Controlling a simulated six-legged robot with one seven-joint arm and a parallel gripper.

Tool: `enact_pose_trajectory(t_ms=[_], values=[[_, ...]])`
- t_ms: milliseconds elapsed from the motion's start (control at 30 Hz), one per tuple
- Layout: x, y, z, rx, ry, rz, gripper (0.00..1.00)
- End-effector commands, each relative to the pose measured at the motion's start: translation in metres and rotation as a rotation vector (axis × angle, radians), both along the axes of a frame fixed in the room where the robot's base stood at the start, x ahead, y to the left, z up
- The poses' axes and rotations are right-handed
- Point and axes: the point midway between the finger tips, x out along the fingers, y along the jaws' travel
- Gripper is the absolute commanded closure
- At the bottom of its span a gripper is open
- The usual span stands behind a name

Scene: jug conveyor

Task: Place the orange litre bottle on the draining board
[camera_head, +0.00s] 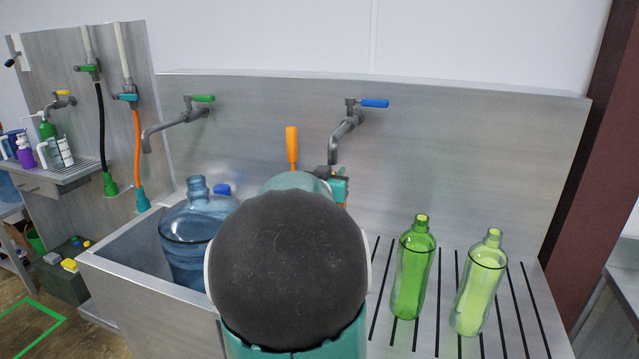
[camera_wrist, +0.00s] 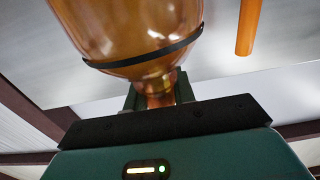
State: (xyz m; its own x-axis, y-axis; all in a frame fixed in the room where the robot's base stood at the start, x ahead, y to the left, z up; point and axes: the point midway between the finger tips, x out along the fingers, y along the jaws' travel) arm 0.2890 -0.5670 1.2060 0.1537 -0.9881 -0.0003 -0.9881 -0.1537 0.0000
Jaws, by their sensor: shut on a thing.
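The orange litre bottle (camera_wrist: 130,30) is in the wrist view, translucent with a dark band around it. My gripper (camera_wrist: 160,92) is shut on its narrow neck, and the wide body extends toward the top of the picture. In the head view my arm hides the bottle, and only part of my gripper (camera_head: 338,185) shows beyond the arm. The draining board (camera_head: 503,310) is the slotted steel surface at the right, beside the basin. My arm covers its left part.
A dark green bottle (camera_head: 413,270) and a light green bottle (camera_head: 479,285) stand on the draining board. A large blue jug (camera_head: 185,245) stands in the basin. A grey tap (camera_head: 345,130) projects above my gripper. An orange handle (camera_head: 292,145) stands upright near the back wall.

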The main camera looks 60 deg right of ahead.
Motion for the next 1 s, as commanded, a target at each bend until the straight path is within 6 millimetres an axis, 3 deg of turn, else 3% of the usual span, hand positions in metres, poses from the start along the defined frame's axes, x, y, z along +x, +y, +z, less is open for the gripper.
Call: enact_pose_trajectory(t_ms=[200, 433, 833, 867, 933, 1000], values=[[0.006, -0.024, 0.000, 0.000, 0.002, 0.001, 1.00], [0.006, -0.021, -0.034, 0.001, 0.000, 0.001, 1.00], [0.006, -0.021, -0.039, 0.000, 0.000, 0.002, 1.00], [0.006, -0.021, -0.038, 0.000, 0.000, 0.002, 0.69], [0.006, -0.021, -0.038, 0.000, 0.000, 0.002, 0.55], [0.006, -0.021, -0.038, 0.000, -0.001, 0.002, 0.53]])
